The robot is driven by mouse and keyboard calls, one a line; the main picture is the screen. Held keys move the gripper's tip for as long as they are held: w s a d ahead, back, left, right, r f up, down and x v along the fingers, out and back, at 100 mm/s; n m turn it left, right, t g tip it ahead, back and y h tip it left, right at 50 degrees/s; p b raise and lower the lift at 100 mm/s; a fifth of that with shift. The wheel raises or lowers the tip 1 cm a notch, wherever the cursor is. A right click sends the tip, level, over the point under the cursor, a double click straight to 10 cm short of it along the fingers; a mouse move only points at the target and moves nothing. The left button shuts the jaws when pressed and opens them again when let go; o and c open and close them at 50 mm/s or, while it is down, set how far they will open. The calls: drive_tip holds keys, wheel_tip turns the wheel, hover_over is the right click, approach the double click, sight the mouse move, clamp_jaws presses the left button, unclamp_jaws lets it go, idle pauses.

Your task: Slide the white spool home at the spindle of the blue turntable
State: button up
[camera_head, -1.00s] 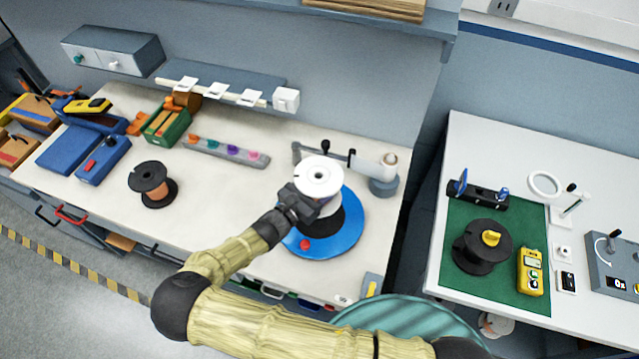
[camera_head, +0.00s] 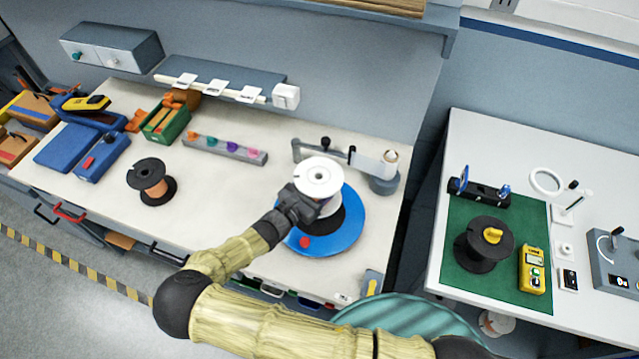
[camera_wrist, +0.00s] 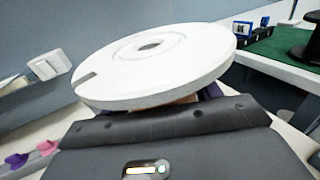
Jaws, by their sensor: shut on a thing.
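The white spool (camera_head: 319,177) is above the blue turntable (camera_head: 345,235), its round top flange facing up with a dark centre hole. It also fills the upper middle of the wrist view (camera_wrist: 155,62), where it looks slightly tilted. My gripper (camera_head: 308,204) comes from the lower left and is shut on the spool below its top flange. The turntable has a dark centre disc and a red knob (camera_head: 305,242) at its front left. The spindle is hidden by the spool and my gripper, so I cannot tell whether the spool is around it.
A grey arm fixture (camera_head: 375,165) stands close behind the turntable. A black spool with copper wire (camera_head: 151,180) stands at left, with a strip of coloured knobs (camera_head: 225,148) behind it. A second bench at right holds a black reel (camera_head: 484,243) on a green mat (camera_head: 455,285).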

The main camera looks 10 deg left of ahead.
drive_tip(key=shift+f+b, duration=1.35)
drive_tip(key=shift+f, duration=0.85)
idle(1.2)
drive_tip(key=shift+f, duration=0.35)
drive_tip(key=shift+f+b, duration=1.2)
drive_tip(key=shift+f, duration=0.2)
idle(0.6)
drive_tip(key=o, duration=1.6)
drive_tip(key=shift+c, duration=0.2)
drive_tip(key=shift+f, duration=0.15)
drive_tip(key=shift+s, duration=0.15)
drive_tip(key=b+v, duration=0.5)
drive_tip(key=v, duration=1.2)
drive_tip(key=shift+b, duration=0.4)
